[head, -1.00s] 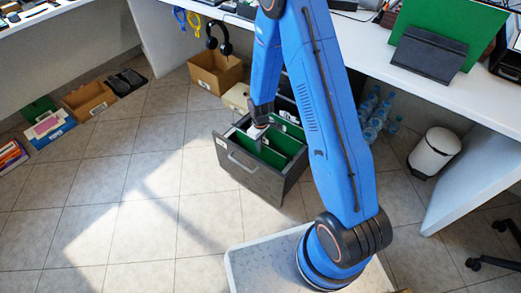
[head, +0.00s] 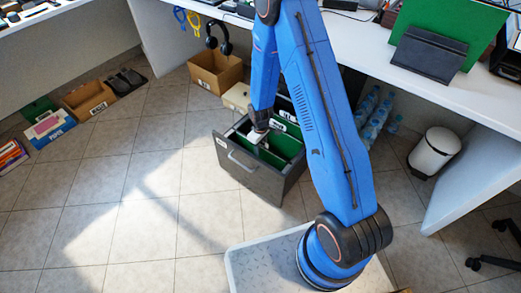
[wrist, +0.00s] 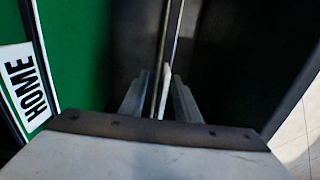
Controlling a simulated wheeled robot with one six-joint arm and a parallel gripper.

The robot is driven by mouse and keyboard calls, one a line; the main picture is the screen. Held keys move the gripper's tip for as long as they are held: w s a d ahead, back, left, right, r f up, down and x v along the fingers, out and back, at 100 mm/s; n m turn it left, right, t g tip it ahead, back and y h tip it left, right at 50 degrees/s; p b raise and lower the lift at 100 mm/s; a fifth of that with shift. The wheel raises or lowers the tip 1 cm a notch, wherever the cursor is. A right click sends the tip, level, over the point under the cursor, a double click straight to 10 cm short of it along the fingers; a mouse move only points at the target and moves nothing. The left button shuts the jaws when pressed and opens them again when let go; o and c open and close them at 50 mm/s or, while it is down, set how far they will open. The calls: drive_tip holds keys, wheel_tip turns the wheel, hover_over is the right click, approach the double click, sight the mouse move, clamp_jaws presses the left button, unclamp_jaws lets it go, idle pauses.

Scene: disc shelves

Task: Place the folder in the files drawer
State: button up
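The grey files drawer (head: 246,178) is pulled open under the desk, with green folders (head: 281,143) standing in it. My gripper (head: 258,138) points down into the drawer. In the wrist view my gripper (wrist: 160,92) has its two fingers on either side of a thin pale upright edge (wrist: 165,90), which may be the folder's edge. Whether the fingers press on it is too dark to tell. A green folder face labelled HOME (wrist: 25,88) stands at the left of the wrist view, apart from the fingers.
A cardboard box (head: 216,73) stands behind the drawer, with headphones hanging above. Water bottles (head: 376,117) and a white bin (head: 433,152) are at the right. More boxes (head: 89,102) line the far left. The tiled floor in front of the drawer is clear.

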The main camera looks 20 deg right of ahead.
drive_tip(key=shift+r, duration=0.15)
wheel_tip(320, 180, up, 12)
drive_tip(key=shift+r, duration=0.25)
drive_tip(key=s+d+r+m+t, duration=0.15)
drive_tip(key=s+r, duration=0.35)
drive_tip(key=r, duration=0.7)
drive_tip(key=s+d+r+m+t, duration=0.15)
drive_tip(key=s+r, duration=0.35)
drive_tip(key=r, duration=0.8)
drive_tip(key=s+d+r+m, duration=0.1)
drive_tip(key=s+r, duration=0.3)
drive_tip(key=s, duration=0.3)
drive_tip(key=s+d+r+m+t, duration=0.1)
drive_tip(key=s+r, duration=0.3)
drive_tip(key=s, duration=0.4)
drive_tip(key=s+d+r+m, duration=0.2)
drive_tip(key=s+r, duration=0.2)
drive_tip(key=s, duration=0.4)
drive_tip(key=shift+s+r+t, duration=0.15)
drive_tip(key=shift+s+t, duration=0.05)
drive_tip(key=shift+t, duration=0.2)
